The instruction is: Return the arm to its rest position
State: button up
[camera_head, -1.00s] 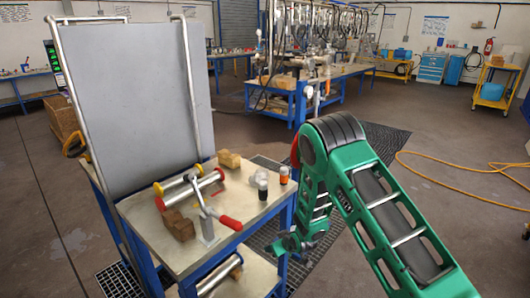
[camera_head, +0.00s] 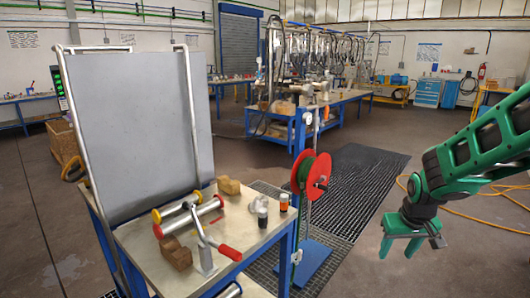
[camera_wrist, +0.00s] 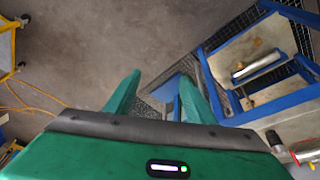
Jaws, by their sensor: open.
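My green arm (camera_head: 480,150) reaches in from the right side of the head view. My gripper (camera_head: 401,250) hangs from it with its fingers pointing down over bare floor, to the right of the blue stand's base. In the wrist view my gripper (camera_wrist: 160,95) shows two green fingers spread apart with nothing between them. Floor, dark matting and a blue plate show beyond the fingers.
A blue bench (camera_head: 130,238) with rollers (camera_head: 190,213), wooden blocks (camera_head: 229,186) and small bottles (camera_head: 262,217) stands at left. A red reel (camera_head: 311,174) on a stand is between bench and arm. A yellow hose (camera_head: 465,214) lies on the floor at right.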

jog(key=s+d+r+m+g, duration=0.1)
jog(key=s+r+m, duration=0.1)
jog(key=s, duration=0.7)
jog(key=s+d+r+m+g, duration=0.1)
jog(key=s+r, duration=0.2)
jog(key=s, duration=0.7)
jog(key=s+d+r+m+g+y, duration=0.1)
jog(key=s+r+m, duration=0.1)
jog(key=s, duration=0.7)
jog(key=shift+s+d+r+m, duration=0.3)
jog(key=shift+s+d+r, duration=0.05)
jog(key=shift+d+r, duration=0.05)
jog(key=shift+w+f, duration=0.25)
jog(key=shift+w, duration=0.4)
